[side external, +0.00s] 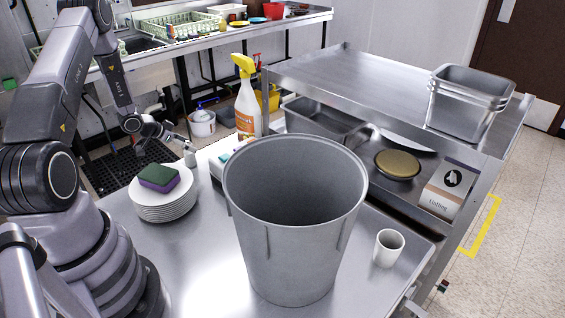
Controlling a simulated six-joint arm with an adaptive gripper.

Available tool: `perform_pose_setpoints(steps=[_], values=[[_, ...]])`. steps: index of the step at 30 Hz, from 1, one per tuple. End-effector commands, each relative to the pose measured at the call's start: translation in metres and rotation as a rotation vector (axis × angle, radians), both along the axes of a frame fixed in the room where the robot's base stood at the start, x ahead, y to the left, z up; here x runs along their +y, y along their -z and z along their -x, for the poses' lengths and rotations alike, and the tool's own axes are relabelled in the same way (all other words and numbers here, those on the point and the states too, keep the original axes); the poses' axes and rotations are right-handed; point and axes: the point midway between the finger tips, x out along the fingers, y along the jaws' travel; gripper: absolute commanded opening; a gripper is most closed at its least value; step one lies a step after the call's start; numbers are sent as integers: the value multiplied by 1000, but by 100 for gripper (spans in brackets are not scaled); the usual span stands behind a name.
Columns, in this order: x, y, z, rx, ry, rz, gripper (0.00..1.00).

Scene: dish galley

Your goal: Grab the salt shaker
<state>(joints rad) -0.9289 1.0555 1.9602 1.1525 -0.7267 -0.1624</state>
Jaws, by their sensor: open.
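A small pale upright object (190,158), which looks like the salt shaker, stands on the steel table behind the stack of plates. My gripper (180,142) is open at the end of my arm, reaching from the left at the table's far side. Its fingertips are close to the pale object's upper part. I cannot tell whether they touch it or are around it. The fingers are small and partly merge with the object in this view.
White plates (165,207) carry a green and purple sponge (159,177). A large grey bin (292,220) fills the middle of the table (190,270). A spray bottle (247,100) stands behind it. A white cup (388,248) is at right, beside a steel cart (350,75).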

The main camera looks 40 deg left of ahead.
Motion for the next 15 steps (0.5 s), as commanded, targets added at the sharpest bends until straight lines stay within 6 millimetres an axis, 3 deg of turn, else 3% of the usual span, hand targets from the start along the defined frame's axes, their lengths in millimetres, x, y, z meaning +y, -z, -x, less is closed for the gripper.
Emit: perform_pose_setpoints(steps=[5, 15], values=[[0, 0, 0, 0, 0, 0, 66], [0, 0, 0, 1, 0, 0, 22]])
